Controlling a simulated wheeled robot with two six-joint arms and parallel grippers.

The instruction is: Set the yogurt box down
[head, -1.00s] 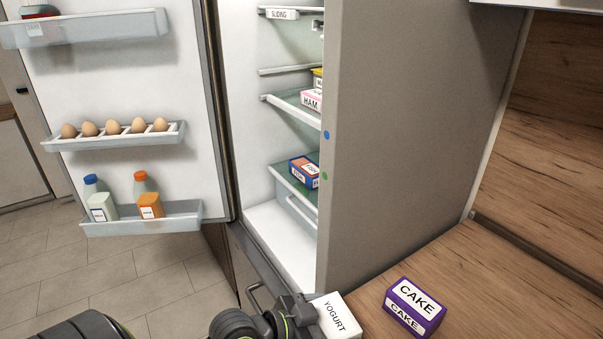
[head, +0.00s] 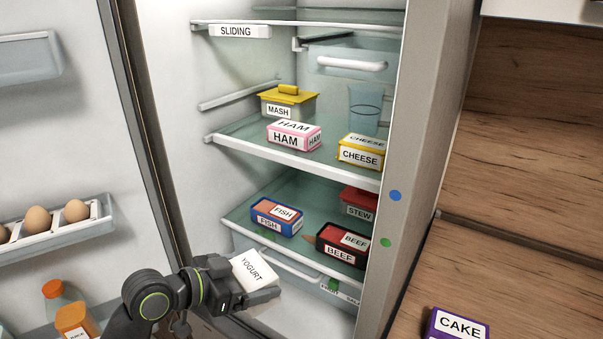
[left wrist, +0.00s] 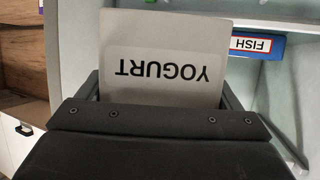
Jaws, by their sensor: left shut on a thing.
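The white yogurt box (head: 254,267) is held in my left gripper (head: 254,288), in front of the open fridge near the lower shelf's front. In the left wrist view the yogurt box (left wrist: 165,60) sits between the fingers, its label upside down. The fridge's lower glass shelf (head: 240,216) carries a blue fish box (head: 277,217), a black and red beef box (head: 341,246) and a red-lidded stew container (head: 358,203). The fish box also shows at the upper right of the left wrist view (left wrist: 256,45). My right gripper is not in view.
The upper shelf (head: 235,138) holds a mash container (head: 287,104), a ham box (head: 294,135), a cheese box (head: 361,152) and a glass (head: 365,108). The open door is at left, with an egg rack (head: 50,230). A purple cake box (head: 458,325) stands on the wooden counter at right.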

